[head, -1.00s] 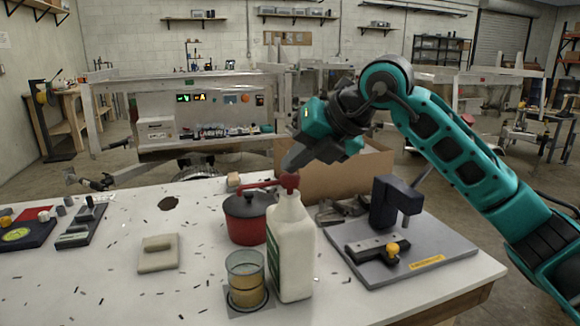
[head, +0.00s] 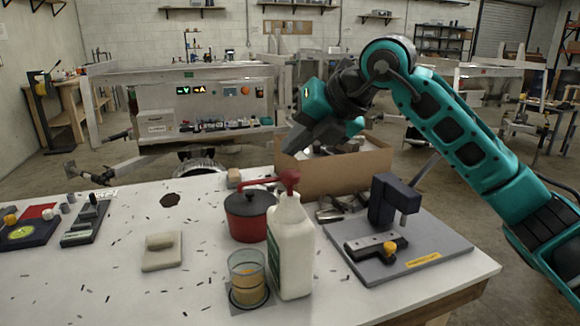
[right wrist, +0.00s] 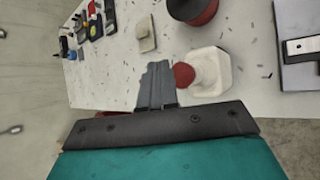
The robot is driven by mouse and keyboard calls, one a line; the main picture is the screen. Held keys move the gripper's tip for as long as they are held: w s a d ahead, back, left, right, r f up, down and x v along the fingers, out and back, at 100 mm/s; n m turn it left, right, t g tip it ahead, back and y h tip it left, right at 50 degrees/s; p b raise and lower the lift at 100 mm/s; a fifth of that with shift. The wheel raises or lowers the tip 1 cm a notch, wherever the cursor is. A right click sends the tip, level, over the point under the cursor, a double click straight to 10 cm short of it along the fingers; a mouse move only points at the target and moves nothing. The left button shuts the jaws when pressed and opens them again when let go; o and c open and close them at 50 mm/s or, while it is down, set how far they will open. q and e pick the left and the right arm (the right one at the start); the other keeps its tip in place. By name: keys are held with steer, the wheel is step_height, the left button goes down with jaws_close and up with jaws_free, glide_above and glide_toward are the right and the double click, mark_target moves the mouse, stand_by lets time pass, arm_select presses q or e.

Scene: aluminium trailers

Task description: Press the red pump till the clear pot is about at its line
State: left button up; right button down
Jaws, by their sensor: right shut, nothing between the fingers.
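A white bottle (head: 291,250) with a red pump (head: 289,180) stands upright on the table. The pump's spout points left, over the clear pot (head: 247,265). The pot holds amber liquid in its lower part and stands on a dark square base; I cannot make out its line clearly. My right gripper (head: 292,146) is shut and empty, a little above the pump head and apart from it. In the right wrist view the shut fingers (right wrist: 157,72) show beside the red pump (right wrist: 184,75) and the bottle (right wrist: 213,72); the pot is hidden there. My left gripper is out of view.
A red cooking pot with a dark lid (head: 248,222) stands behind the bottle. A grey plate with a dark fixture (head: 425,245) is at the right, a cardboard box (head: 350,172) behind. A beige block (head: 162,255) lies left; small dark bits scatter the table.

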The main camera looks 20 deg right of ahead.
steer(key=shift+r+p, duration=1.2)
steer(key=shift+r, duration=0.7)
